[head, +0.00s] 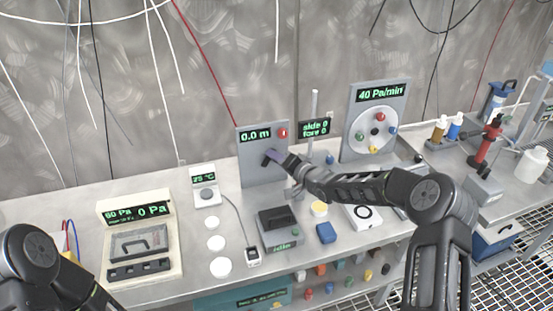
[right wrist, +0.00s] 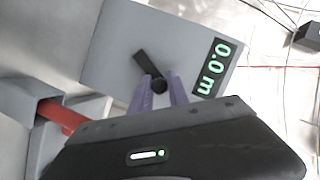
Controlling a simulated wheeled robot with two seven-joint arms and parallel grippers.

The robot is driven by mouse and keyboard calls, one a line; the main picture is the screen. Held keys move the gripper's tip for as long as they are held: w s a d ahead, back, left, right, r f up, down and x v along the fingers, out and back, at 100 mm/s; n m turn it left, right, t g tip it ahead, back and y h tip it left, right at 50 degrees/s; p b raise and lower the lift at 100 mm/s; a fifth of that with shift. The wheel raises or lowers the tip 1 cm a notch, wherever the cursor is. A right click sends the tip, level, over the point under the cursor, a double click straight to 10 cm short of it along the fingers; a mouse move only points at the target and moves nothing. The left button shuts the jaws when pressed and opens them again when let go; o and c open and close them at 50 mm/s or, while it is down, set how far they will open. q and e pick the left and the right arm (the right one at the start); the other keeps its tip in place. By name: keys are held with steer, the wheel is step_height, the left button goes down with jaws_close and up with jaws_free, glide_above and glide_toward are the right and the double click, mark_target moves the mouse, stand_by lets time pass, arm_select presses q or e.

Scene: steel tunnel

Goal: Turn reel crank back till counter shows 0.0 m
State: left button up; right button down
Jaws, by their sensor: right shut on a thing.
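The reel panel (head: 262,172) is a grey upright plate at the back of the bench. Its counter (head: 255,136) reads 0.0 m in green, and the counter also reads 0.0 m in the right wrist view (right wrist: 212,68). The crank (right wrist: 148,66) is a dark bar with a round dark knob at its lower end. My right gripper (head: 273,154) reaches in front of the panel; in the right wrist view its purple fingers (right wrist: 161,88) are shut on the crank knob. In the head view the hand partly hides the crank. My left arm shows at the lower left, its gripper out of frame.
A red knob (head: 283,133) sits beside the counter. A dial panel (head: 375,131) reading 40 Pa/min stands to the right. A pressure box (head: 140,258) stands front left, with white discs (head: 221,267) and a small grey device (head: 280,226) nearer the middle.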

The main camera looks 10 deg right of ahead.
steer(key=shift+a+r, duration=0.15)
steer(key=shift+r, duration=0.1)
steer(key=a+n+h+b, duration=0.1)
steer(key=b, duration=0.3)
steer(key=a+n+b, duration=0.1)
steer(key=n+b, duration=0.1)
steer(key=b, duration=0.3)
steer(key=shift+a+r+g+h, duration=0.2)
steer(key=shift+g+h, duration=0.1)
steer(key=shift+h, duration=0.1)
steer(key=shift+a+r+n+b, duration=0.1)
steer(key=shift+r+n+b, duration=0.15)
steer(key=shift+n+b, duration=0.4)
steer(key=c, duration=1.6)
jaws_free()
steer(key=o, duration=0.3)
steer(key=shift+f, duration=0.15)
steer(key=shift+s, duration=0.1)
